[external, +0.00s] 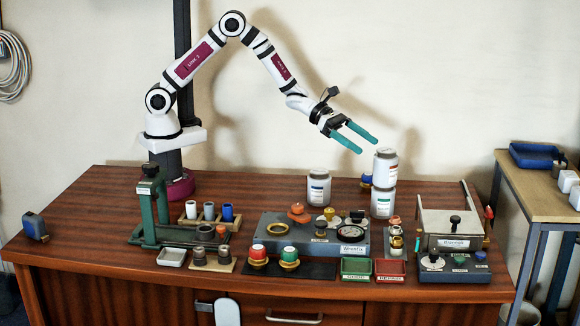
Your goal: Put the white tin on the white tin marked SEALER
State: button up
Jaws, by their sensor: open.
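Two white tins stand one on the other at the right of centre: the upper white tin (385,168), with an orange mark on its label, rests upright on the lower white tin (382,203). A third white tin (319,188), with a blue mark on its label, stands alone to their left. The label writing is too small to read, so I cannot tell which is marked SEALER. My gripper (367,147) is open and empty. Its teal fingers point down and right, with the tips just left of the upper tin's top, apparently apart from it.
A grey fixture block (310,238) with a dial, rings and knobs lies in front of the tins. A green press (150,205) and a cup rack stand left. Green (356,268) and red trays (389,270) lie at the front edge. A lidded box (450,228) stands right. The back left tabletop is clear.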

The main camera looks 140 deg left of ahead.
jog(key=w+d+r+m+g+h, duration=0.1)
jog(key=d+r+m+h, duration=0.3)
jog(key=d+m, duration=0.5)
jog(key=w+d+r+m+h, duration=0.1)
jog(key=d+r+m+h, duration=0.3)
jog(key=d, duration=0.9)
jog(key=s+d+m+g+h, duration=0.35)
jog(key=s+d+m, duration=0.25)
jog(key=d+m, duration=0.45)
jog(key=s+d+f+m+g+y, duration=0.1)
jog(key=s+d+m+g, duration=0.4)
jog(key=s, duration=0.4)
jog(key=s+d+f+m+g+y, duration=0.1)
jog(key=s+d+m+g+y, duration=0.2)
jog(key=s+m, duration=0.55)
jog(key=s+a+m+y, duration=0.5)
jog(key=s+a+m, duration=0.1)
jog(key=s+m, duration=0.2)
jog(key=shift+s+a+f+g, duration=0.3)
jog(key=shift+s+f+g, duration=0.1)
jog(key=shift+s, duration=0.2)
